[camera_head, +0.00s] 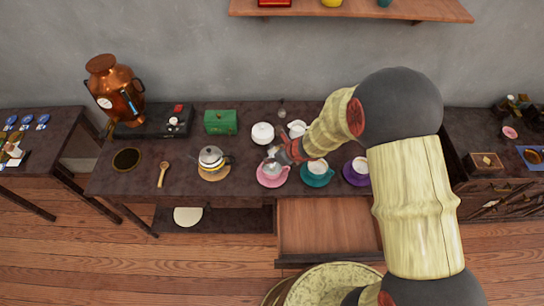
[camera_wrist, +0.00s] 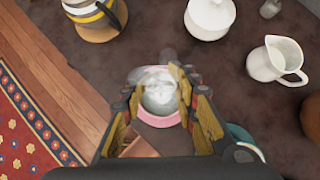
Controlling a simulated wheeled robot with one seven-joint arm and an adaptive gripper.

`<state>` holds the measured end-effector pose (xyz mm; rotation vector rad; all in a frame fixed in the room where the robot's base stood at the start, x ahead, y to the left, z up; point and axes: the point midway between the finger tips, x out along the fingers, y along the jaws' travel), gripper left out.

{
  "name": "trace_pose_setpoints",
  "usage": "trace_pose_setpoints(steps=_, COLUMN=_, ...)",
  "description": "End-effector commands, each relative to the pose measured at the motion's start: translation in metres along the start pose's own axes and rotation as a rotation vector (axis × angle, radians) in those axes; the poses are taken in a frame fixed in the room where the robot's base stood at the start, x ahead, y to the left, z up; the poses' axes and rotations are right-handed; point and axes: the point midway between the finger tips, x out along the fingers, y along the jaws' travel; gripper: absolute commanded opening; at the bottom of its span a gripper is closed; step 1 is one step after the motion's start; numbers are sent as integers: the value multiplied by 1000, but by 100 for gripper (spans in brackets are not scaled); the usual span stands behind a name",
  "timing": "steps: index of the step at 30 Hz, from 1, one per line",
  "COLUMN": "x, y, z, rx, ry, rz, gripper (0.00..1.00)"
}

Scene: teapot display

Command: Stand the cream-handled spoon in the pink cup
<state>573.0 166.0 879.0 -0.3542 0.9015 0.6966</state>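The pink cup (camera_head: 272,168) stands on a pink saucer (camera_head: 268,183) near the table's front edge, with whitish, hazy contents. In the wrist view the pink cup (camera_wrist: 160,98) shows between my fingers, partly hidden by them. My gripper (camera_head: 279,154) is just above the cup and points down at it. In the wrist view my gripper's (camera_wrist: 155,88) fingers are apart, and I see no spoon between them. I cannot make out a cream-handled spoon in either view. A tan wooden spoon (camera_head: 163,174) lies at the left of the table.
A teal cup (camera_head: 317,167) and a purple-saucered cup (camera_head: 360,165) stand to the right. A teapot (camera_head: 211,158), a white lidded bowl (camera_head: 263,133) and a white jug (camera_wrist: 274,60) stand nearby. An open drawer (camera_head: 325,225) juts out below the table front.

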Motion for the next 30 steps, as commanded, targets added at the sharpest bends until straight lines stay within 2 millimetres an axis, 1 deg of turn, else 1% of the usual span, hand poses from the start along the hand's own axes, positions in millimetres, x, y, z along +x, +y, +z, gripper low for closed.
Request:
trace_pose_setpoints(steps=1, x=0, y=0, z=0, rx=0, ry=0, rz=0, gripper=33)
trace_pose_setpoints(steps=8, x=0, y=0, z=0, rx=0, ry=0, rz=0, gripper=45)
trace_pose_setpoints(steps=16, x=0, y=0, z=0, rx=0, ry=0, rz=0, gripper=45)
trace_pose_setpoints(steps=19, x=-5, y=0, z=0, rx=0, ry=0, rz=-1, gripper=45)
trace_pose_setpoints(steps=23, x=-23, y=-1, z=1, rx=0, ry=-2, rz=-2, gripper=45)
trace_pose_setpoints(steps=30, x=-72, y=-1, z=1, rx=0, ry=-3, rz=-2, gripper=45)
